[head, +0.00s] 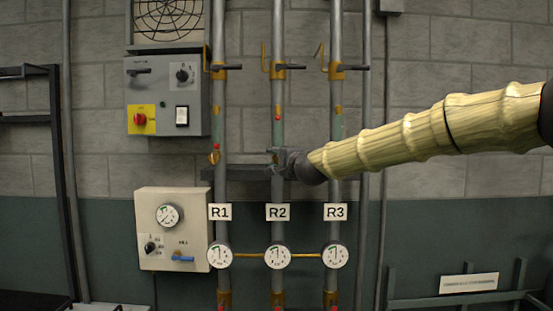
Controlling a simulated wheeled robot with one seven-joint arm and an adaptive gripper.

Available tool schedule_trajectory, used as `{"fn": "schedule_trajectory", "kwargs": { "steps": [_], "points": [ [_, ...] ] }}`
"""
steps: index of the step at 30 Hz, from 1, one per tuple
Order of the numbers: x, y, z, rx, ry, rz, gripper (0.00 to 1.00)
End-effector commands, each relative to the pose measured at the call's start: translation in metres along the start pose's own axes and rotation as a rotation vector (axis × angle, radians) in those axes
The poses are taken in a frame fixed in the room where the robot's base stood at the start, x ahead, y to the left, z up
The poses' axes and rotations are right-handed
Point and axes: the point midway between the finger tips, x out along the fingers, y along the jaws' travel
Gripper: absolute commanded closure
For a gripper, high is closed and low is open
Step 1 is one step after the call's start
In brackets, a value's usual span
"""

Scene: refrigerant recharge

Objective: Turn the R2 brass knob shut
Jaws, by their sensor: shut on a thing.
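The R2 pipe (278,100) runs upright in the middle of three pipes, with the R2 label (278,212) on it and a round gauge (278,256) below. My gripper (276,157) reaches in from the right and is at the R2 pipe, above the label. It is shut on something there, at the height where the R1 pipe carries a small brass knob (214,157). The R2 brass knob is mostly hidden by my gripper, so its turn position cannot be seen. My arm, in a pale ribbed sleeve, passes in front of the R3 pipe (335,108).
Pipe R1 (220,110) stands close on the left. Each pipe has a dark lever valve higher up, such as the R2 lever (290,67). A grey switch box (167,95) and a beige gauge panel (172,228) are on the wall at left. A dark horizontal bar (240,172) crosses behind the pipes.

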Motion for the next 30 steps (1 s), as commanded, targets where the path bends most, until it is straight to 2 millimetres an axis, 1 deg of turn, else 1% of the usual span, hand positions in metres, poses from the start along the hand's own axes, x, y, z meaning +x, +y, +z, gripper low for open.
{"fn": "schedule_trajectory", "kwargs": {
  "steps": [14, 15, 18, 27, 30],
  "points": [
    [0.0000, 0.0008, -0.0001, -0.015, 0.000, 0.007, 0.93],
    [0.0000, 0.0008, -0.0001, -0.015, 0.000, 0.007, 0.66],
    [0.0000, 0.0008, -0.0002, -0.014, 0.000, 0.007, 0.49],
    [-0.0003, 0.0004, -0.0002, -0.014, 0.000, 0.006, 0.49],
    [-0.0040, -0.0003, -0.0004, -0.013, 0.000, 0.005, 0.49]
  ]
}}
